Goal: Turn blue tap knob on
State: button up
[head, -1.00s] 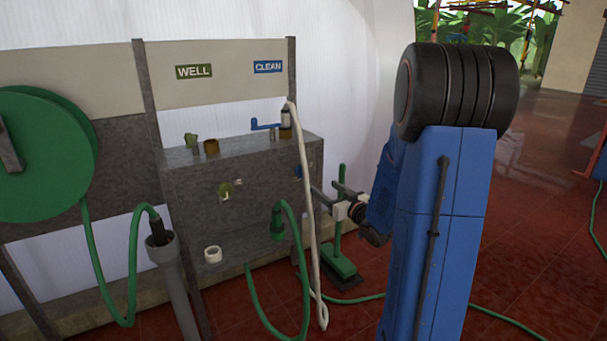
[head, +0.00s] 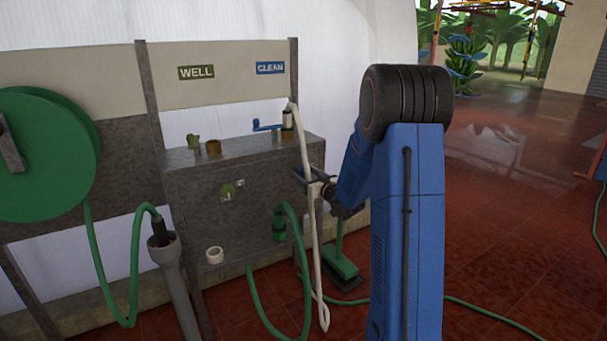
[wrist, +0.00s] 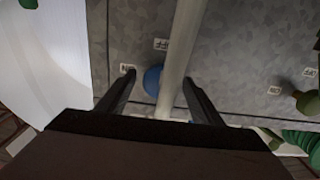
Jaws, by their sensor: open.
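The blue tap knob (wrist: 152,80) is on the grey metal panel in the wrist view. It lies between the two open fingers of my gripper (wrist: 158,84). The pale hose (wrist: 180,50) passes in front of the knob and covers part of its right side; it also runs between the fingers. Whether the fingers touch the knob cannot be told. In the head view my gripper (head: 302,178) is at the right end of the panel, by the hose (head: 305,150), and the knob is hidden there. The CLEAN sign (head: 270,68) is above.
A green knob (head: 228,190) is on the panel's left part. A blue lever (head: 266,127) stands on top under CLEAN. A green hose (head: 298,240) hangs below. The red floor beyond my arm is open.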

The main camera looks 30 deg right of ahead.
jog(key=shift+w, duration=1)
jog(key=c, duration=1.1)
jog(key=shift+o, duration=0.4)
